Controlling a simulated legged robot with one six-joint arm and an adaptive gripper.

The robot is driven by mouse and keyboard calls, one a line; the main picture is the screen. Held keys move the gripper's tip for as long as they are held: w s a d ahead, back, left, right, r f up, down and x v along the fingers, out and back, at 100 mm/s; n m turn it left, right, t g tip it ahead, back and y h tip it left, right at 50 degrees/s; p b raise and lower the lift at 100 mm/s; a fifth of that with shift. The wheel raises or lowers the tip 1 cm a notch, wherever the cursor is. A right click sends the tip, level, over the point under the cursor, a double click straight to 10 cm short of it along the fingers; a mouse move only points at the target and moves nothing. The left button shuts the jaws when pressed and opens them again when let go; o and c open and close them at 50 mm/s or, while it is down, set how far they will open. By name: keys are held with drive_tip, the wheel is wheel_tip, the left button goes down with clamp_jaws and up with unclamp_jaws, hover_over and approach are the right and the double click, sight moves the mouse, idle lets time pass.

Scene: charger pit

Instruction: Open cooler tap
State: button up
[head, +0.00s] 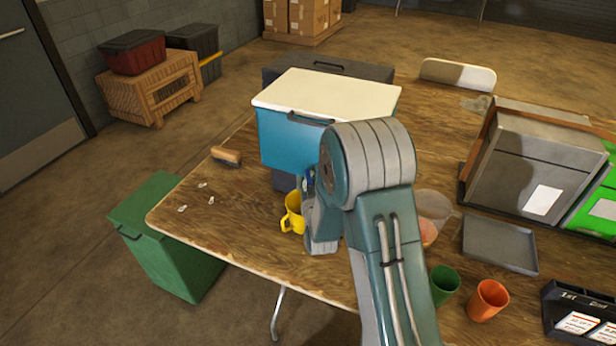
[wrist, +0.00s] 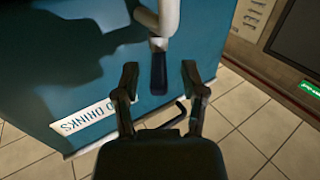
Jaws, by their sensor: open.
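A pale tap (wrist: 165,22) with a dark lever (wrist: 158,72) shows at the top middle of the wrist view. My gripper (wrist: 160,75) is open, with one finger on each side of the lever's lower end; I cannot tell whether either touches it. In the head view my arm hides the tap and most of the gripper.
A yellow mug (head: 293,213) stands close beside my wrist. A brush (head: 226,156) lies left of the cooler. Green (head: 444,284) and orange (head: 488,299) cups and a grey tray (head: 499,243) are to the right. The table's left front area is mostly clear.

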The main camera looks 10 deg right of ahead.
drive_tip(key=shift+w+d, duration=0.1)
drive_tip(key=shift+w, duration=0.75)
clamp_jaws()
drive_tip(key=shift+a+m+h, duration=0.2)
drive_tip(key=shift+m+h, duration=0.4)
drive_tip(key=shift+h, duration=0.4)
drive_tip(key=shift+w+a+r+m+g+h, duration=0.15)
drive_tip(key=shift+m+g+h, duration=0.3)
drive_tip(key=shift+m+h, duration=0.55)
drive_tip(key=shift+a+f+m+g+h, duration=0.15)
drive_tip(key=shift+m+g+h, duration=0.4)
drive_tip(key=shift+h, duration=0.75)
drive_tip(key=shift+r, duration=0.1)
